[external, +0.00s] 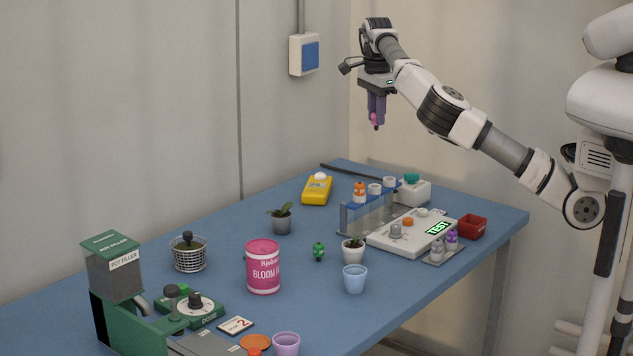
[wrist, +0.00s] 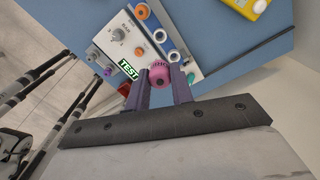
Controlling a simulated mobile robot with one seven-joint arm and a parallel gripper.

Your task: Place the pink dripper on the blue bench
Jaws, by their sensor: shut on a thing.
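My gripper (external: 376,112) is raised high above the far end of the blue bench (external: 222,231). It is shut on the pink dripper (external: 375,125), whose tip shows just below the fingers. In the wrist view the dripper (wrist: 159,74) appears as a ribbed pink knob between the two purple fingers (wrist: 160,84). Most of the dripper's body is hidden by the fingers. The dripper is clear of the bench and touches nothing but the gripper.
Below stand a test meter (external: 411,236), a tube rack (external: 368,209), a red tray (external: 472,227) and a yellow device (external: 317,190). A pink tin (external: 263,268), a blue cup (external: 355,279) and small pots stand nearer. Bare bench lies left of the plant pot (external: 282,221).

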